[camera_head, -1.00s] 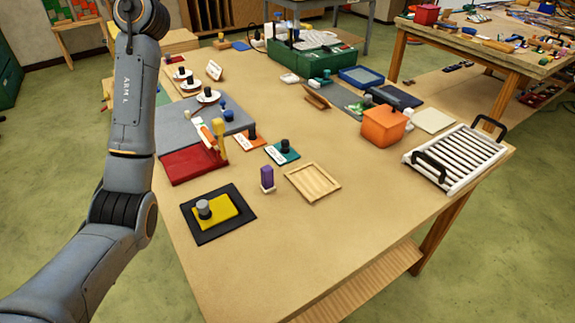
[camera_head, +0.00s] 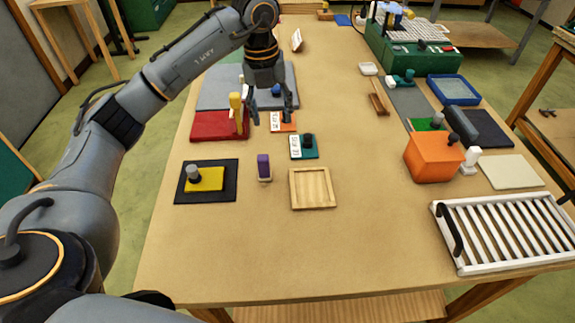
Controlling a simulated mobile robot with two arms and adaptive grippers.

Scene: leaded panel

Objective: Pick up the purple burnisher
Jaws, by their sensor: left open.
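The purple burnisher (camera_head: 263,166) stands upright in a small pale holder on the table, left of the wooden tray. My left gripper (camera_head: 271,115) points down over the table, open, beyond the burnisher and apart from it. Its fingers are over the area by the orange plate and the grey mat, with nothing seen between them that it grips. My right gripper does not show.
A wooden tray (camera_head: 312,188), a teal plate with a black knob (camera_head: 305,152) and a black mat (camera_head: 220,191) with a yellow block are near the burnisher. An orange box (camera_head: 433,158) and white rack (camera_head: 505,233) are right. The table's front is clear.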

